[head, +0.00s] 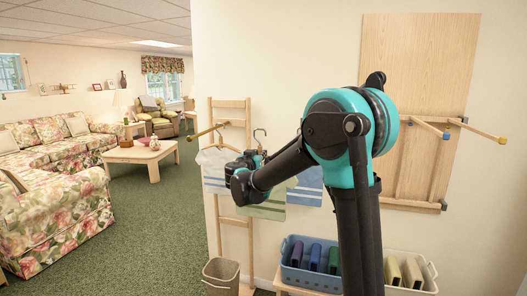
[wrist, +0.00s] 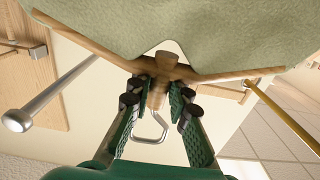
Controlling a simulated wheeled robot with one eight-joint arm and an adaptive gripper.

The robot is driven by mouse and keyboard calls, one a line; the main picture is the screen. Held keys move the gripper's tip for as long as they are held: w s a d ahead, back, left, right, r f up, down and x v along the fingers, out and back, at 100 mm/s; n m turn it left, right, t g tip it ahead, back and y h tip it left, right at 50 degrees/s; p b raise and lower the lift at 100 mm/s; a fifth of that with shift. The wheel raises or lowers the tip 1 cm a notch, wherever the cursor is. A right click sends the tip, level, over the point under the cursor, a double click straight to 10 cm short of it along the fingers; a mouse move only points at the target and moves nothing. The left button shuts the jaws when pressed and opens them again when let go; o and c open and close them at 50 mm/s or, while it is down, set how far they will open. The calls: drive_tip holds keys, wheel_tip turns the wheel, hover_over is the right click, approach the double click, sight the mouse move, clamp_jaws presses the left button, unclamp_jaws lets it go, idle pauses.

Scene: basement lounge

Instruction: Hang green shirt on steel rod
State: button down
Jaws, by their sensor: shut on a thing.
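The green shirt (head: 264,206) hangs from a wooden hanger below my gripper in the head view, partly behind my arm. In the wrist view the green shirt (wrist: 200,32) fills the top. My gripper (wrist: 158,95) is shut on the neck of the wooden hanger (wrist: 105,52). The hanger's steel hook (wrist: 150,130) sticks out past the fingers, with no rod inside it that I can see. The steel rod (wrist: 55,92), with a round silver end, is at the left of the wrist view, apart from the hook. I cannot make it out in the head view.
A brass-coloured rod (wrist: 280,115) is at the right of the wrist view. A white and blue shirt (head: 213,168) hangs by the wooden rack (head: 233,235). A blue shirt (head: 308,188) shows behind my arm. A blue bin (head: 292,272) and a basket (head: 221,276) stand below.

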drive_tip(key=shift+w+d, duration=0.15)
drive_tip(key=shift+d, duration=0.1)
drive_tip(key=shift+s+d, duration=0.7)
drive_tip(key=shift+d, duration=1.45)
drive_tip(key=shift+s+d, duration=0.7)
drive_tip(key=shift+d, duration=1.5)
drive_tip(key=shift+s+d, duration=0.7)
drive_tip(key=shift+d, duration=1.45)
drive_tip(key=shift+f, duration=1.3)
drive_tip(key=c, duration=1.3)
unclamp_jaws()
drive_tip(key=shift+c, duration=0.2)
